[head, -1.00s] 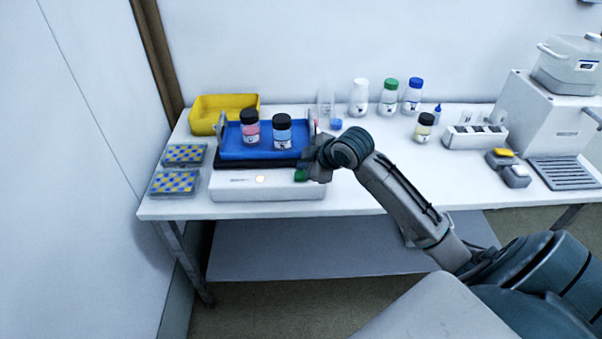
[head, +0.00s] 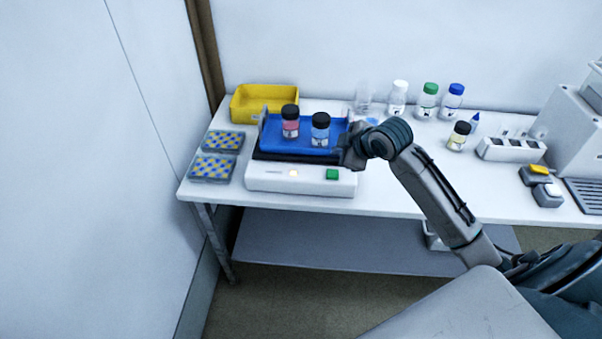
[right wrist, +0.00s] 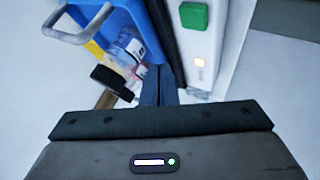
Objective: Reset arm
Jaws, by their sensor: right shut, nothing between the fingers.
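My right arm reaches in from the lower right of the head view. Its gripper (head: 348,157) is shut and empty, just above and right of the green button (head: 332,174) on the white shaker base (head: 285,181). In the right wrist view the closed fingers (right wrist: 160,84) point toward the gap between the blue tray (right wrist: 105,28) and the white base, with the green button (right wrist: 194,15) ahead and to the right. A small light glows on the base. The blue tray (head: 276,148) carries a pink bottle (head: 290,128) and a blue bottle (head: 320,132), both black-capped. My left gripper is not seen.
A yellow bin (head: 262,104) stands behind the tray. Two blue-yellow racks (head: 212,168) lie left of it. A white rack (head: 510,149) and a machine stand right. The table's front middle is clear.

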